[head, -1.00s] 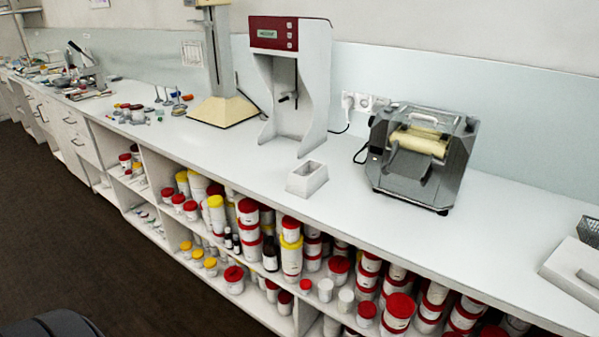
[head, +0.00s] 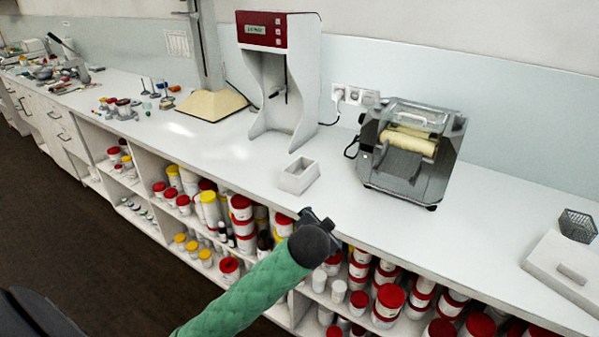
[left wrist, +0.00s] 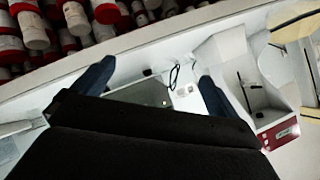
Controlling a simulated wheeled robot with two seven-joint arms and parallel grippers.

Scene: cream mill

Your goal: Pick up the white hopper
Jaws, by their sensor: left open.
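The white hopper (head: 299,176) is a small open-topped box standing on the white counter, near its front edge. It is between the red-topped stand machine and the grey roller mill. In the head view my left gripper (head: 316,218), at the end of a green-sleeved arm, is in front of and below the hopper in the picture, apart from it. In the left wrist view the blue fingers of my left gripper (left wrist: 154,84) are spread wide with nothing between them. I cannot clearly make out the hopper there. My right gripper is not in view.
The red-topped stand machine (head: 277,80) stands behind the hopper. The roller mill (head: 410,150) stands to its right. Shelves below hold several lidded jars (head: 242,222). A wire basket (head: 577,226) stands at the far right.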

